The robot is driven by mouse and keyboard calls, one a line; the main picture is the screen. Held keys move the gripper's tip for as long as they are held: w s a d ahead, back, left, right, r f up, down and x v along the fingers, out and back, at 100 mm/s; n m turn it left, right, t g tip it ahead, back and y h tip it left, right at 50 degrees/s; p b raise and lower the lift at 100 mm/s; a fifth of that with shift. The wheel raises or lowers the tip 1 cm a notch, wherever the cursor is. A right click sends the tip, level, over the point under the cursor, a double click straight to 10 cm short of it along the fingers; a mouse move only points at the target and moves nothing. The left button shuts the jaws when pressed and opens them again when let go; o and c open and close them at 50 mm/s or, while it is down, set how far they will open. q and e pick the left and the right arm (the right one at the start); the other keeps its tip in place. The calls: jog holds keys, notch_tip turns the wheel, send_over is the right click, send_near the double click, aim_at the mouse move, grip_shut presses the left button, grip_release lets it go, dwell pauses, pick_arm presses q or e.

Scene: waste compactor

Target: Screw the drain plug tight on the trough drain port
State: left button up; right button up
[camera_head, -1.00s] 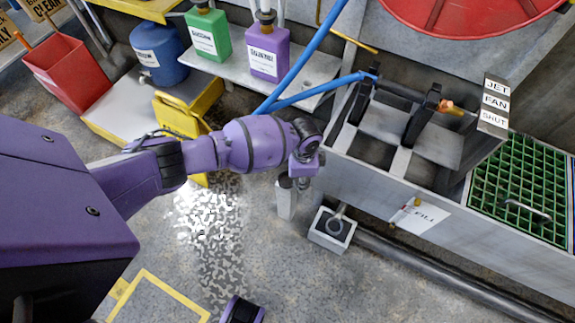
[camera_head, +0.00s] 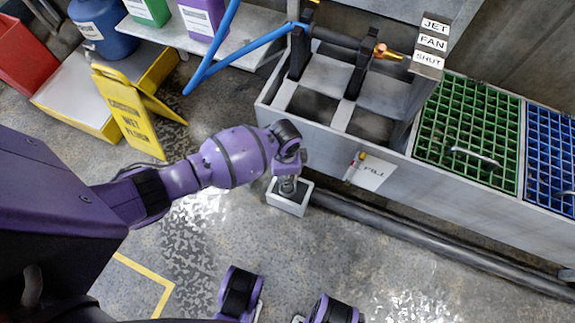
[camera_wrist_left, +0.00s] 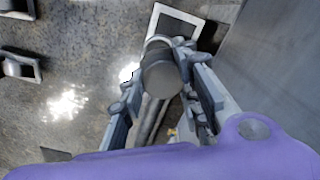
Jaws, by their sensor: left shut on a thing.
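My left gripper (camera_head: 287,187) points down over a white square box (camera_head: 291,205) on the floor beside the trough (camera_head: 330,150). In the left wrist view the gripper (camera_wrist_left: 160,62) is shut on a dark round cylinder (camera_wrist_left: 161,80), which looks like the drain plug. Beyond it is the box's white square rim (camera_wrist_left: 153,22), with a pale ring (camera_wrist_left: 157,41) at the cylinder's far edge that may be the drain port. The cylinder hides most of the ring, so I cannot tell whether they touch. My right gripper is not in view.
A dark pipe (camera_head: 420,232) runs along the floor from the box under the trough. A yellow wet-floor sign (camera_head: 128,115) stands left of my arm. A blue hose (camera_head: 245,50) crosses to the trough. Green (camera_head: 468,125) and blue (camera_head: 550,150) grates lie right.

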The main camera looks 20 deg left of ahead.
pick_arm(q)
jog(key=shift+s+d+f, duration=0.1)
jog(key=shift+d+f, duration=0.15)
jog(key=shift+d, duration=0.2)
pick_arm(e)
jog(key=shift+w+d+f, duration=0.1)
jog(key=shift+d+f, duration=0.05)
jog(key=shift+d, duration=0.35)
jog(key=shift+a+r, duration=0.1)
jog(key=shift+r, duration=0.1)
pick_arm(q)
jog(key=shift+f, duration=0.5)
notch_tip(320, 180, down, 3)
jog(key=shift+f+b, duration=0.2)
jog(key=shift+b, duration=0.95)
jog(key=shift+f+b, duration=0.4)
jog(key=shift+f, duration=0.3)
jog(key=n, duration=0.4)
jog(key=shift+d+r, duration=0.1)
jog(key=shift+r, duration=0.1)
jog(key=shift+n, duration=0.6)
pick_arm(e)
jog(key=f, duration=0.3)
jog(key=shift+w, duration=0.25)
